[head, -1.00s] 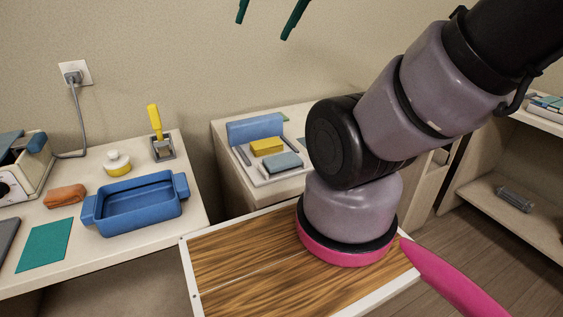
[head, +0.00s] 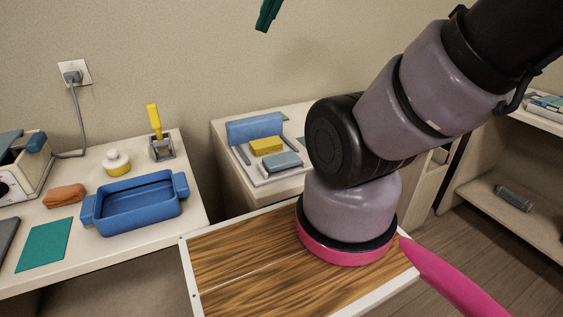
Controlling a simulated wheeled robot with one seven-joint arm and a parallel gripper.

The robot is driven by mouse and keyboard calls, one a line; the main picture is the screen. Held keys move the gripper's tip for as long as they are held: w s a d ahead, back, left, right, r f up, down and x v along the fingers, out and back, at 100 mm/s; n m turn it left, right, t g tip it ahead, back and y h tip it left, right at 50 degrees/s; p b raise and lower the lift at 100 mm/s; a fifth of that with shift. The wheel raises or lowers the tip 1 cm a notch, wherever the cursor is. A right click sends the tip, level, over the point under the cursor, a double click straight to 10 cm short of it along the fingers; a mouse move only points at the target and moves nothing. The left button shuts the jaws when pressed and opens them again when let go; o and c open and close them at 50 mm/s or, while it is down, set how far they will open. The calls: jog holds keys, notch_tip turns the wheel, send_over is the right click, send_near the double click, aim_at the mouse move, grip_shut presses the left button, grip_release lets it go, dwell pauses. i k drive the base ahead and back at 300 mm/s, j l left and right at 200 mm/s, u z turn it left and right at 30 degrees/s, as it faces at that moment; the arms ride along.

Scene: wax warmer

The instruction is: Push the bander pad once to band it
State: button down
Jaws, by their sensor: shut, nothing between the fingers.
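My gripper (head: 268,14) shows only its dark green fingertips at the top edge of the head view. They are together, shut and empty, high against the wall. The middle cabinet top carries a pale flat base with a blue block (head: 254,128) at the back. On that base are a yellow block (head: 266,145) and a grey-blue pad-like block (head: 283,161). I cannot tell for sure which of these is the bander pad. My gripper appears above this group in the picture and apart from it. My arm covers the area just right of the group.
A blue tray (head: 104,229), a yellow-handled tool in a grey holder (head: 163,148), a white-and-yellow pot (head: 117,162), an orange-brown block (head: 64,195) and a green sheet (head: 45,245) are on the left table. A shelf (head: 520,228) stands at right. My arm fills the right half.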

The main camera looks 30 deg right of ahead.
aim_at(284, 160)
jog(key=k+j+z, duration=0.15)
jog(key=z, duration=0.25)
jog(key=k+j+z, duration=0.1)
jog(key=k+z, duration=0.45)
jog(key=z, duration=0.2)
